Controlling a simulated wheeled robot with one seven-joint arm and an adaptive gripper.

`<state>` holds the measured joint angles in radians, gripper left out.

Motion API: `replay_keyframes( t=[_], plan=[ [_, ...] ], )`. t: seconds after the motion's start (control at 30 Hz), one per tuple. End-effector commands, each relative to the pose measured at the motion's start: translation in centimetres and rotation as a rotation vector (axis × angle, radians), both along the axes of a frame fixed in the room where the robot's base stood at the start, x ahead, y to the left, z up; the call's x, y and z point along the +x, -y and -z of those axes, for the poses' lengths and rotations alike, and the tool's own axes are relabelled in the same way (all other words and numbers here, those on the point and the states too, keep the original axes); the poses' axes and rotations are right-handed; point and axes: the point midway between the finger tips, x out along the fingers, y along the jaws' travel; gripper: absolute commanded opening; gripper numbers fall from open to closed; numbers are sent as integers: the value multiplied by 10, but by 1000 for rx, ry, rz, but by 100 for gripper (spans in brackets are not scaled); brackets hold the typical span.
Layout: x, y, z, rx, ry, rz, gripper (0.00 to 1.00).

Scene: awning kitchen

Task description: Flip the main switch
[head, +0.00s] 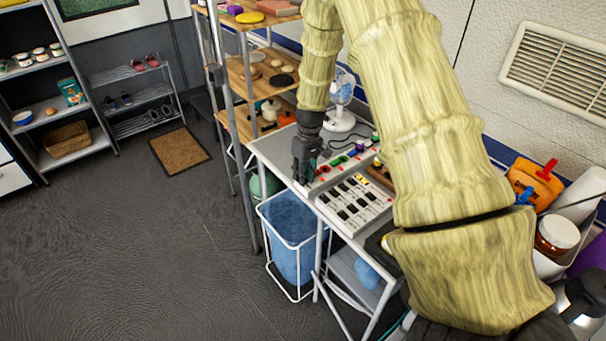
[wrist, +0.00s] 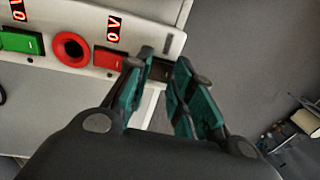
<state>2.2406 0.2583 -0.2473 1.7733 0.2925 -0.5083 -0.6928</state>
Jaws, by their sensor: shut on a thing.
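A pale switch panel (wrist: 135,28) with red digit displays runs across the top left of the wrist view. It carries a green switch (wrist: 20,43), a round red ring (wrist: 72,49) and a red switch (wrist: 109,60). A small dark switch (wrist: 160,70) is at its right end, partly hidden by my fingers. My gripper (wrist: 165,65) has its green-padded fingertips around this dark switch. In the head view my gripper (head: 303,172) points down at the near left end of the panel (head: 345,164) on the table. The exact contact is hidden there.
A white board (head: 353,203) with several black switches lies beside the panel. A small fan (head: 341,100) stands behind it. A blue bin (head: 292,235) in a white frame stands below the table edge. Wooden shelves (head: 257,77) stand at the back left.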

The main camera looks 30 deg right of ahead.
Motion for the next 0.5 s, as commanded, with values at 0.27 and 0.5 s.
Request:
replay_keyframes(
  t=[0.27,0.5],
  plan=[
    [-1,2,1,24,-2,0,0],
    [-1,2,0,23,-2,0,25]
  ],
)
